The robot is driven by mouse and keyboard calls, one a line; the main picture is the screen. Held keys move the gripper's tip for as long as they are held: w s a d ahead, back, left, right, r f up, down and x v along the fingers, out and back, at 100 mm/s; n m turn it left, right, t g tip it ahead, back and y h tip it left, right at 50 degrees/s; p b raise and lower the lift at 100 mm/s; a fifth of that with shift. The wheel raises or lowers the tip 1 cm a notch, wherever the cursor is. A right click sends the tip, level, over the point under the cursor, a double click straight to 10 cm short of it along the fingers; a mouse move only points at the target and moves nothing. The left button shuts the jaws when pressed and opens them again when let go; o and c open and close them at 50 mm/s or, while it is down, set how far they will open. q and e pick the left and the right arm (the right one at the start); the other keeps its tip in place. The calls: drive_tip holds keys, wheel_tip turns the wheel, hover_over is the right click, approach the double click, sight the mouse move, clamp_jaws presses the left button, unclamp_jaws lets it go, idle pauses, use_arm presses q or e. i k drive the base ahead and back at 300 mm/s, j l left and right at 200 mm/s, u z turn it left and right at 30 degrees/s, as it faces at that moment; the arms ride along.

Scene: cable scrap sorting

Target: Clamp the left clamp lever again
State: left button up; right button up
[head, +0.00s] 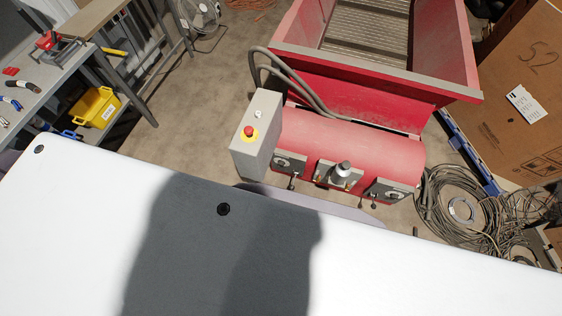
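A red machine (350,145) stands ahead of me, with a rounded red front and an open hopper (370,65) behind it. On its front, a grey plate at the left (289,162) carries a small dark lever (292,182) pointing downward. This appears to be the left clamp lever; it is too small to tell whether it is clamped. A similar grey plate at the right (391,191) has small dark levers below it. A silver knob-like fitting (342,170) sits between the plates. Neither of my grippers is in view.
A grey control box (257,135) with a red emergency button (249,131) stands at the machine's left. Coiled cables (460,210) and a large cardboard box (520,90) are at right. A workbench (50,98) and yellow bin (97,107) are at left. Bare floor (195,125) lies between.

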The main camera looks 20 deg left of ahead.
sight(293, 187)
drive_tip(key=k+j, duration=0.25)
drive_tip(key=k, duration=0.2)
drive_tip(key=k+j, duration=0.25)
drive_tip(key=k, duration=0.15)
drive_tip(key=j+z, duration=0.05)
